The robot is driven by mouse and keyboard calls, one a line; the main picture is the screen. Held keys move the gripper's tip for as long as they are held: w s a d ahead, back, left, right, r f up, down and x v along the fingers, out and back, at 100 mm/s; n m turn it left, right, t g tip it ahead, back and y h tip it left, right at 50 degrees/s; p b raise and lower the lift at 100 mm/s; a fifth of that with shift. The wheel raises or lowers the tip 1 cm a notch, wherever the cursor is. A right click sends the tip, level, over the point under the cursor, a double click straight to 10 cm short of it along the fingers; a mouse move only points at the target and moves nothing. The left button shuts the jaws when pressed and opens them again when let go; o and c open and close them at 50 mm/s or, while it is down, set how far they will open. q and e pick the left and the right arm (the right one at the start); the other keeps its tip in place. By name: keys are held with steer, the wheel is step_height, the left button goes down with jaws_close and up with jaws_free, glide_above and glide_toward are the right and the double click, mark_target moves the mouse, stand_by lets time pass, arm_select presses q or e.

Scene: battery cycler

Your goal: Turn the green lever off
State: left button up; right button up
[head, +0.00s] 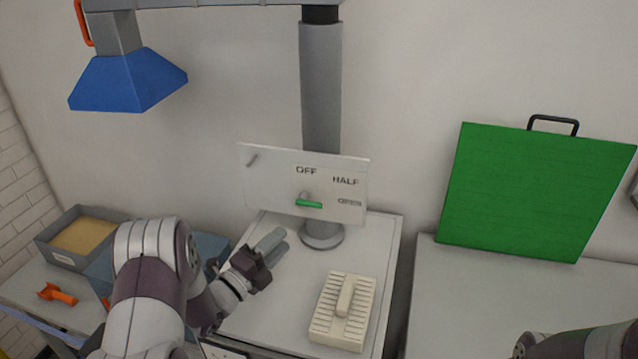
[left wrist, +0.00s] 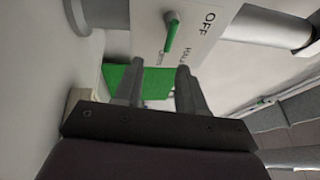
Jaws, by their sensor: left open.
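The green lever (head: 309,204) sits on a white panel (head: 270,185) marked OFF at the top, HALF at upper right and a third, blurred label at right. The lever lies about level, its handle pointing right toward that third label, not toward OFF. In the left wrist view, the lever (left wrist: 171,36) shows beyond the fingertips, turned sideways with the panel. My left gripper (head: 276,243) is below and left of the lever, apart from it, open and empty. Its two fingers (left wrist: 157,72) are spread in the wrist view. My right gripper is out of view.
A grey post (head: 321,90) stands behind the panel. A cream slotted block (head: 325,325) lies on the white table at front right. A blue hood (head: 128,82) hangs at upper left. A green board (head: 530,190) leans on the wall. A grey bin (head: 60,256) and orange tool (head: 57,294) are left.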

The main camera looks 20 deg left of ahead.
mark_target(311, 206)
arm_select(q)
steer(key=shift+h, duration=0.3)
steer(key=p+x, duration=0.1)
steer(key=x, duration=0.2)
steer(key=r+p+x, duration=0.1)
steer(key=x, duration=0.3)
steer(key=p+x, duration=0.2)
steer(key=x, duration=0.1)
steer(key=shift+w+r, duration=0.25)
steer(key=shift+w, duration=0.05)
steer(key=shift+w+d, duration=0.1)
steer(key=shift+c, duration=1.3)
steer(key=shift+f, duration=0.1)
jaws_close()
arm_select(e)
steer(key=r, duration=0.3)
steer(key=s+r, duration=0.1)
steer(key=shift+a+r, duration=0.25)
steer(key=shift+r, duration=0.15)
